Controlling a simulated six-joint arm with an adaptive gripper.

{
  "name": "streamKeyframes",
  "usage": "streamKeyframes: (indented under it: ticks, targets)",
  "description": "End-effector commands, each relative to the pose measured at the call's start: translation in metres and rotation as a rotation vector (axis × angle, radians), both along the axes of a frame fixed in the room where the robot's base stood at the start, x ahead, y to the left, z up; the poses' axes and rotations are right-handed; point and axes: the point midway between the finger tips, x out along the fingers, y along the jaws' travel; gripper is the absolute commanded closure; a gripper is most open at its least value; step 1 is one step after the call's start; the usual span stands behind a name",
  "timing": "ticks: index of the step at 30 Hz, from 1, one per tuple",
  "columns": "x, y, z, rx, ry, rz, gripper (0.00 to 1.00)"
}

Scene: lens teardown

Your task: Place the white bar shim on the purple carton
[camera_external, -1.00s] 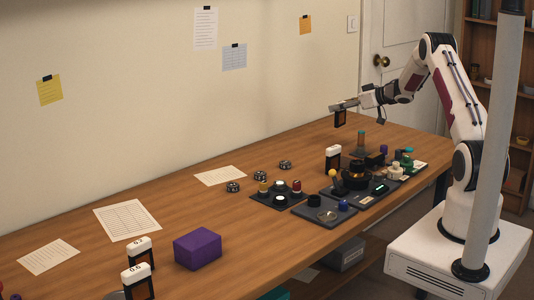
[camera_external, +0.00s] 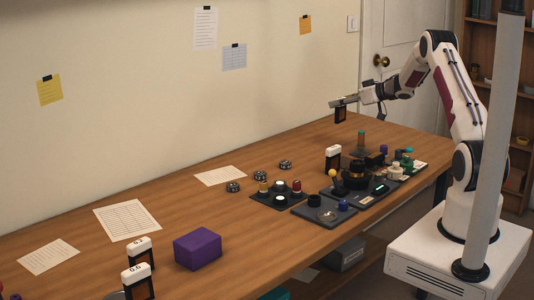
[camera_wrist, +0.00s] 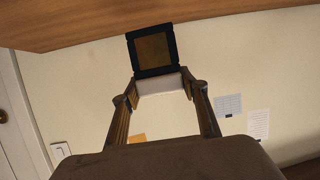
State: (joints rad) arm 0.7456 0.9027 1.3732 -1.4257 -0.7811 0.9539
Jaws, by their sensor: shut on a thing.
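My gripper (camera_external: 343,102) is shut on a shim (camera_external: 340,115), a dark frame with an amber-brown window, high above the far end of the table. In the wrist view, the held shim (camera_wrist: 154,50) has a white bar between my two fingertips (camera_wrist: 160,87), with the dark frame beyond it. The purple carton (camera_external: 197,248) is a closed box with a bare top. It stands at the near left of the table, far from my gripper.
Similar white-topped pieces stand left of the carton (camera_external: 140,252) (camera_external: 137,280) and mid-table (camera_external: 333,158). Dark trays with small parts (camera_external: 322,212) crowd the table's right side. Paper sheets (camera_external: 127,220) lie flat along the wall side. Table between carton and trays is clear.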

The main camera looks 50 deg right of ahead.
Motion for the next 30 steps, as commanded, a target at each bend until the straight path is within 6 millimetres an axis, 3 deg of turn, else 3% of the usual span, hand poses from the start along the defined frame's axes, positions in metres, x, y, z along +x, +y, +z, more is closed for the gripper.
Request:
streamKeyframes:
  ticks: [8,13,20,30]
  targets:
    - [0.008,0.015,0.000,0.000,-0.001,0.022,0.78]
    - [0.025,0.046,0.005,-0.004,-0.004,0.066,0.78]
    - [0.053,0.113,0.015,-0.011,-0.014,0.157,0.78]
    - [0.081,0.226,0.028,-0.019,-0.022,0.305,0.78]
